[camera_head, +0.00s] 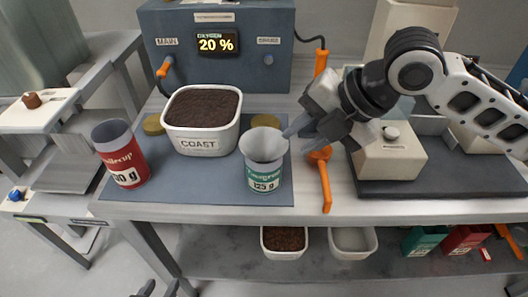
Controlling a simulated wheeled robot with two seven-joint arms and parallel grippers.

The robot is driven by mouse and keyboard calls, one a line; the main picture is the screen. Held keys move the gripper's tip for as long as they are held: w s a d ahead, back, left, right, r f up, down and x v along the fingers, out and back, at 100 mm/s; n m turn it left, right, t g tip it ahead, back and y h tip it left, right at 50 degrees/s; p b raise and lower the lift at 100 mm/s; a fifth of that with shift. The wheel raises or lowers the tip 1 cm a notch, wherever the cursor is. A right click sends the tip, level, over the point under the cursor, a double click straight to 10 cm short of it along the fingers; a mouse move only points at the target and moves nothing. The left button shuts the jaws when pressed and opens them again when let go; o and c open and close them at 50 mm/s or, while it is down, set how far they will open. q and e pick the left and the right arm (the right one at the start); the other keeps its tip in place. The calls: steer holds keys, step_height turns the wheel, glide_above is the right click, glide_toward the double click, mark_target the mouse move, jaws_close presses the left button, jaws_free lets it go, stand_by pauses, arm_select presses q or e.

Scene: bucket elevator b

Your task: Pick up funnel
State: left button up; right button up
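The funnel (263,143) is a grey cone with its wide mouth up. It sits in the top of a green cup (264,178) labelled 125 g, on the blue-grey mat. My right gripper (292,131) reaches in from the right, its fingertips at the funnel's right rim. They overlap the rim in this view, and I cannot tell whether they touch or grip it. My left gripper (158,289) shows only as two dark fingertips at the bottom edge, spread apart and empty.
A red cup (122,153) stands at the mat's left. An orange handle (325,186) and a cream box (390,160) are to the right. A blue-grey panel (275,62) stands behind.

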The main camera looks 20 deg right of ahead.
mark_target(285, 148)
steer(key=x, duration=0.3)
steer(key=shift+w+a+f, duration=0.1)
steer(key=shift+a+f, duration=0.1)
steer(key=shift+f, duration=0.05)
steer(key=shift+c, duration=0.3)
jaws_close()
